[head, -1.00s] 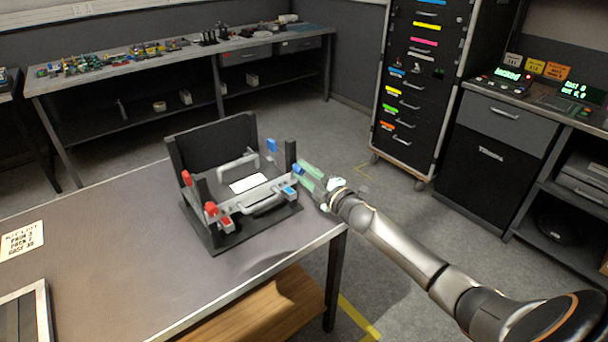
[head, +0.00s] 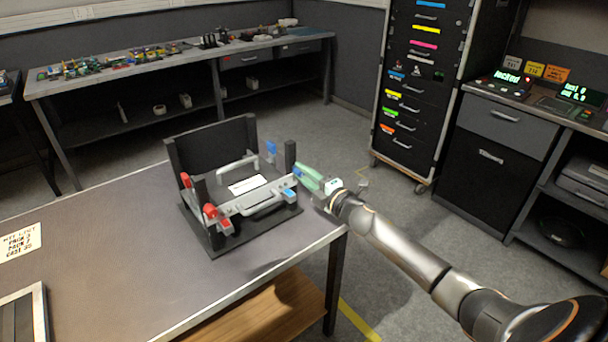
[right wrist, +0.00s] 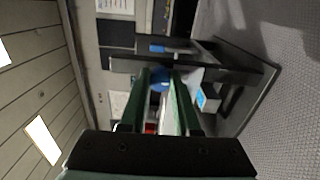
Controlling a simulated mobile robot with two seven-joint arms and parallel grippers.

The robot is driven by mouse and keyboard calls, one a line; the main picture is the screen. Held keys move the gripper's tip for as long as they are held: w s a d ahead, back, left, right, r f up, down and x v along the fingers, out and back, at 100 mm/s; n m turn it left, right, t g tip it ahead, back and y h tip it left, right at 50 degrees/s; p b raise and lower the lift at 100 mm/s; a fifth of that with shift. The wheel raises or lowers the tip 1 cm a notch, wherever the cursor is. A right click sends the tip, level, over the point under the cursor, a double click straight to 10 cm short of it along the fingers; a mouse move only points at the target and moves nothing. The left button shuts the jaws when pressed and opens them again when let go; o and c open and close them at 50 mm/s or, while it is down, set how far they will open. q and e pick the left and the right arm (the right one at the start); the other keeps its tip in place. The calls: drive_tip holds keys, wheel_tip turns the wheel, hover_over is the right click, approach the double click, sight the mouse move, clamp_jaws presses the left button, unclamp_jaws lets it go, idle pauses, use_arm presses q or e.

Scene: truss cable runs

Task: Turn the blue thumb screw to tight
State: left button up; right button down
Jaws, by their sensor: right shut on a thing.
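The blue thumb screw (head: 298,171) is at the right front corner of the black-and-grey fixture (head: 215,241) on the table. It also shows in the right wrist view (right wrist: 160,79), between the green fingers. My right gripper (head: 304,173) comes in from the right and is shut on this screw; the fingers hide part of it. In the right wrist view my right gripper (right wrist: 161,92) points straight at the screw. A second blue knob (head: 271,147) stands at the fixture's back right. Two red knobs (head: 210,210) are on its left side. My left gripper is not in view.
A black post (head: 290,154) rises close behind the gripped screw. A blue-topped block (head: 289,193) sits just below the fingers. The table's right edge is near the fixture. Bare tabletop (head: 120,240) lies to the left.

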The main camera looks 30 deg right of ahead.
drive_tip(key=c, duration=0.6)
unclamp_jaws()
drive_tip(key=s, duration=0.8)
drive_tip(key=s+d, duration=0.1)
drive_tip(key=s, duration=0.3)
drive_tip(key=shift+s, duration=0.25)
